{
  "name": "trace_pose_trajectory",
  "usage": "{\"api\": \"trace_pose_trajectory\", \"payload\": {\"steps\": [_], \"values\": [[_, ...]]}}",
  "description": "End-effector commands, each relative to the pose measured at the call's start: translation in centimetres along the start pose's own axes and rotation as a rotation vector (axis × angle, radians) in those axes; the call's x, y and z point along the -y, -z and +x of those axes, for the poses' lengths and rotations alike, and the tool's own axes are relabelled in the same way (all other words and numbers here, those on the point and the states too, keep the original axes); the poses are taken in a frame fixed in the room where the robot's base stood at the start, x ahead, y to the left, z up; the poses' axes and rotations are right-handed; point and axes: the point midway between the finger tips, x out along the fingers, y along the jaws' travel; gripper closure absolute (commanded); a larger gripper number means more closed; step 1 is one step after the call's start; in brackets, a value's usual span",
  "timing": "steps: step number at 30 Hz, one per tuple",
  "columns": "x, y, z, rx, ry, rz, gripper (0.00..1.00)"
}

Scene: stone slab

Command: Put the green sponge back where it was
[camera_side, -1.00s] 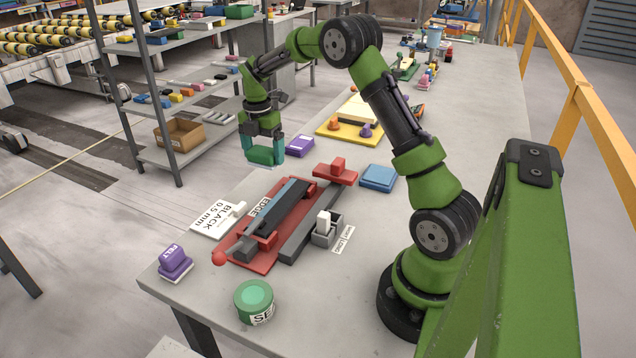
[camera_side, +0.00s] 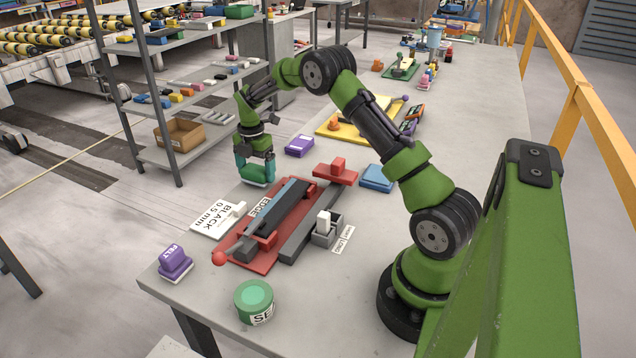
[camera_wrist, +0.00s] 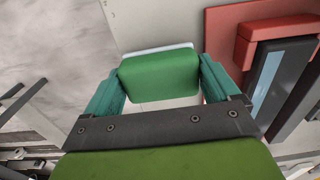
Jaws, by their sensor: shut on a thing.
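The green sponge (camera_wrist: 160,76) is held between the two teal fingers of my gripper (camera_wrist: 157,88) in the wrist view; a pale layer shows along its far edge. In the side view my gripper (camera_side: 257,170) points down near the left edge of the slab, with the sponge (camera_side: 258,175) low between the fingers. It is behind the red fixture and beyond the white BLACK 0.5 mm card. I cannot tell whether the sponge touches the slab.
A red fixture (camera_side: 251,262) with a dark bar labelled EDGE lies nearby. The white card (camera_side: 213,220), a purple FELT block (camera_side: 174,262), a green round tin (camera_side: 253,301), a purple block (camera_side: 299,146) and a blue block (camera_side: 377,178) stand around it.

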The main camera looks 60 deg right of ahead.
Motion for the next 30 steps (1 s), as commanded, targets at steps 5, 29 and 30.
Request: {"api": "trace_pose_trajectory", "payload": {"steps": [5,29,30], "values": [[0.0,0.0,0.9,0.001,-0.001,0.001,0.35],[0.0,-0.1,-1.6,0.002,-0.004,0.002,0.0],[-0.1,-0.1,-2.5,0.002,-0.005,0.003,0.0]]}}
